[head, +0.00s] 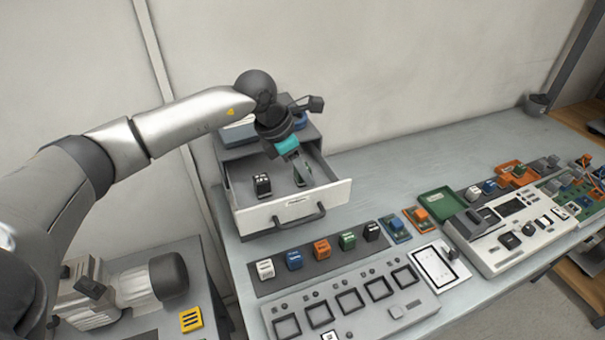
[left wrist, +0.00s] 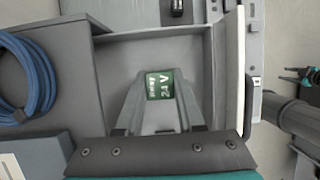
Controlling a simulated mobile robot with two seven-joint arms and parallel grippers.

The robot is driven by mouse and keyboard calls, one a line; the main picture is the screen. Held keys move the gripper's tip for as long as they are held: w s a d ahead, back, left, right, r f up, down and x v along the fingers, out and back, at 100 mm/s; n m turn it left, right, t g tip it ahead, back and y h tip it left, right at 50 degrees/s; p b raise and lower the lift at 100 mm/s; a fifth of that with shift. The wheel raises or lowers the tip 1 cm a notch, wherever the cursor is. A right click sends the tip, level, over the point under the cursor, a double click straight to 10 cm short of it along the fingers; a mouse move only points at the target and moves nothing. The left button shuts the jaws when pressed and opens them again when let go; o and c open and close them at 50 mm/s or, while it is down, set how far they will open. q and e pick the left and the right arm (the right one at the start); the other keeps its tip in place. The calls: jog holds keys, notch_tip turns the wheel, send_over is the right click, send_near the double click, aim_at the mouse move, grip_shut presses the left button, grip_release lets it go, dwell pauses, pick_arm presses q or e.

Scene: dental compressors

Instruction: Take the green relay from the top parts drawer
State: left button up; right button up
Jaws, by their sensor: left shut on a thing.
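The top parts drawer (head: 290,208) is pulled open from its grey cabinet. My left gripper (head: 302,174) reaches down into the right part of the drawer. In the left wrist view my left gripper (left wrist: 160,110) is shut on the green relay (left wrist: 160,85), which has white markings on its top. The relay is between the fingertips, over the drawer's grey floor. I cannot tell whether it touches the floor. In the head view the gripper mostly hides it. My right gripper cannot be made out.
A black relay (head: 262,184) stands in the drawer's left part. A blue coil (left wrist: 25,80) lies on the cabinet. A row of coloured relays, including another green one (head: 347,241), sits on a dark strip in front. A motor unit (head: 135,285) stands lower left.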

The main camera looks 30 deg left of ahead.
pick_arm(q)
grip_shut()
jog(key=shift+r, duration=0.1)
